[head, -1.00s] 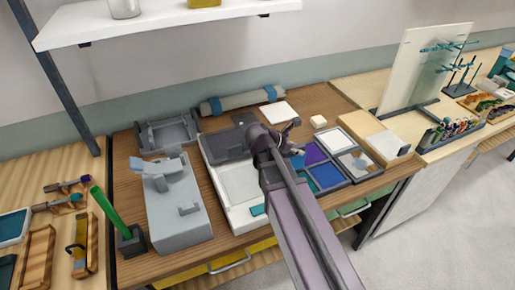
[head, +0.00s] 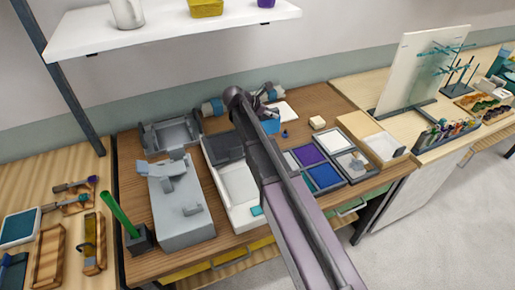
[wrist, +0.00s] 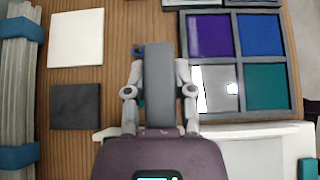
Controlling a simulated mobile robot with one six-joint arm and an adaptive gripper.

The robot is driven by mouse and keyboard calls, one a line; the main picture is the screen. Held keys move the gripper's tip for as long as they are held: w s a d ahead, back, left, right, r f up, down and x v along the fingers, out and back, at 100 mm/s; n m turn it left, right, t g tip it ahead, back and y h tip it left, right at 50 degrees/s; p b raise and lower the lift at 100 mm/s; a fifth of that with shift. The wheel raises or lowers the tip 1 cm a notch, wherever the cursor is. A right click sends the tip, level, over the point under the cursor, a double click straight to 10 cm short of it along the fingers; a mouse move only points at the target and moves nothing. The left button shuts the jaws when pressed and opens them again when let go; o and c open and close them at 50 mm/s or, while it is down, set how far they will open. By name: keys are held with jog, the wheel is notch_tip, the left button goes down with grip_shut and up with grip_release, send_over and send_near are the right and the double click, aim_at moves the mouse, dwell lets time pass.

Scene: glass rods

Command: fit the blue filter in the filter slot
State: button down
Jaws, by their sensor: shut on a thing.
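My gripper (wrist: 159,70) is shut on a dark grey slab (wrist: 159,105), one finger on each side of it. In the head view my gripper (head: 268,110) is above the back of the table, with a dark bluish piece between its fingers. I cannot tell whether this held piece is a filter. A flat blue square (head: 323,177), possibly the blue filter, lies in the divided tray (wrist: 235,62); it also shows in the wrist view (wrist: 260,35), beside purple, pale and teal squares. A grey device (head: 182,215) stands at the left. I cannot tell where the filter slot is.
A white tray (head: 240,186) lies partly behind my arm. A grey holder (head: 170,137) is at the back left, and a green rod (head: 117,212) stands in a block. A white square (wrist: 76,38) and a dark square (wrist: 75,106) lie flat. A small blue piece (head: 284,133) lies near my gripper.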

aim_at(271, 132)
jog(key=shift+f, duration=0.1)
notch_tip(271, 132, down, 6)
jog(key=b, duration=0.6)
jog(key=shift+f, duration=0.15)
dwell(0.5)
jog(key=shift+f+b, duration=1.8)
jog(key=shift+b, duration=0.25)
jog(key=shift+f, duration=0.15)
jog(key=shift+c, duration=2.3)
grip_release()
